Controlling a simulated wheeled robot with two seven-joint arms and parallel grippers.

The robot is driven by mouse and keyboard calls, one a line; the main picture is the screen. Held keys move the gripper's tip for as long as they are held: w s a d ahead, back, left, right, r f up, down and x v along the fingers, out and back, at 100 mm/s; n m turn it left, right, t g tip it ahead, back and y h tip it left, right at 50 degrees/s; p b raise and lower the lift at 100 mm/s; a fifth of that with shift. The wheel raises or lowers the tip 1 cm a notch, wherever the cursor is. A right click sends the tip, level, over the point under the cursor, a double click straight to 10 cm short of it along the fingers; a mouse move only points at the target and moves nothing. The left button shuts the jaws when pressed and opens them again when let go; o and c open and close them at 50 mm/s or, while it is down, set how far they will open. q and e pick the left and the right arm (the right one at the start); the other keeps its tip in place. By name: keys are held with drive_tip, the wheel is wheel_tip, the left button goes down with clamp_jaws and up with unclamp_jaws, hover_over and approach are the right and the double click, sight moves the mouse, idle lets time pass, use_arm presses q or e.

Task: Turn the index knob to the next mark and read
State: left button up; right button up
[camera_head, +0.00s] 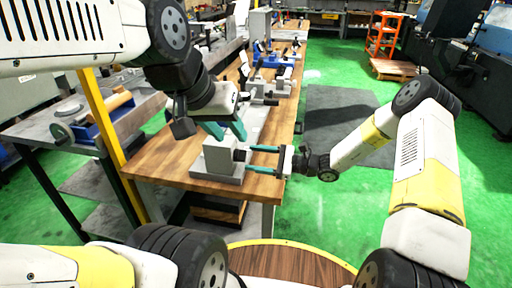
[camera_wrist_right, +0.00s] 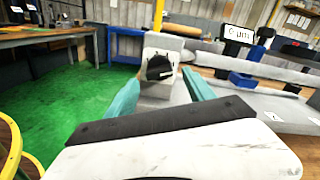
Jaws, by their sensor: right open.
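A grey block (camera_head: 219,161) stands on the near end of the wooden bench. Its black index knob (camera_head: 240,155) faces right. In the right wrist view the knob (camera_wrist_right: 159,67) sits on a light plate, its pointer slanting; any marks are too small to read. My right gripper (camera_head: 264,159) is open, its teal fingertips pointing at the knob and apart from it. In the wrist view its fingers (camera_wrist_right: 160,95) frame the knob left and right. My left gripper (camera_head: 225,130) is over the block, fingers apart and empty. A small display (camera_wrist_right: 238,34) seems to read "0 µm".
More fixtures, one with a blue base (camera_head: 275,60), line the wooden bench (camera_head: 178,160) farther back. A grey side table (camera_head: 40,128) stands at left beyond a yellow post (camera_head: 104,120). An orange cart (camera_head: 385,36) is far right. Green floor is open right of the bench.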

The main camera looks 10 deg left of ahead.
drive_tip(key=shift+s+d, duration=0.1)
drive_tip(key=shift+d, duration=2.3)
drive_tip(key=s+d+r+n+t+h, duration=0.5)
drive_tip(key=s+d+r+n+h, duration=0.9)
drive_tip(key=s+d+r, duration=0.8)
wheel_tip(320, 180, up, 3)
drive_tip(key=shift+s+d+r+n+t+h, duration=0.1)
drive_tip(key=shift+s+d+n+t+h, duration=0.15)
drive_tip(key=shift+s+h, duration=0.65)
drive_tip(key=shift+a, duration=0.15)
